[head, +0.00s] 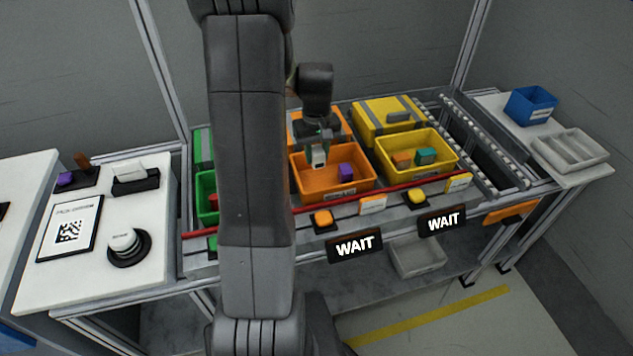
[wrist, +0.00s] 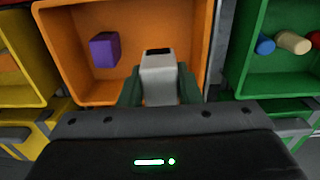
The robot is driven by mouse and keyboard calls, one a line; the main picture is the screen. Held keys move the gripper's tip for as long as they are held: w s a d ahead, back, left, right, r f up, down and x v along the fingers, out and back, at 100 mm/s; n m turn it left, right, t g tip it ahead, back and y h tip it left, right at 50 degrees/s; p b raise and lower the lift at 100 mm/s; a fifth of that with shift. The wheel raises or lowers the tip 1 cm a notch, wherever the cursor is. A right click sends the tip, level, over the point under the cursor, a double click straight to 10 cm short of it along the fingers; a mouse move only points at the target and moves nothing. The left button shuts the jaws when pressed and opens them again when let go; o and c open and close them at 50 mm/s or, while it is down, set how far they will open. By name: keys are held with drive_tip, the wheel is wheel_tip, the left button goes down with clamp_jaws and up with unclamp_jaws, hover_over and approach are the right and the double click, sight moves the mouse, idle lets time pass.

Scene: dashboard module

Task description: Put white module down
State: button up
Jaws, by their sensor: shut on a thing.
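My gripper (head: 318,143) is shut on the white module (head: 319,157). In the wrist view the white module (wrist: 159,72) sits between the two green fingers of my gripper (wrist: 158,88), its dark-topped end pointing away. In the head view the module hangs over the left part of the orange bin (head: 333,197), and I cannot tell how far above its floor it is. A purple block (head: 346,171) lies in the orange bin, to the right of the module. In the wrist view the purple block (wrist: 105,49) is to the left of the module.
A yellow bin (head: 416,171) with an orange and a teal block stands to the right. A green bin (head: 207,207) is partly hidden by my arm. A red bar (head: 395,188) runs along the front. WAIT signs (head: 356,246) hang below. The orange bin's middle looks free.

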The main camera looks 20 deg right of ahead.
sight(317, 186)
wheel_tip(317, 186, down, 9)
drive_tip(key=shift+r, duration=0.2)
idle(0.3)
drive_tip(key=shift+f, duration=0.35)
drive_tip(key=o, duration=1)
drive_tip(key=shift+r, duration=0.1)
drive_tip(key=shift+r, duration=0.1)
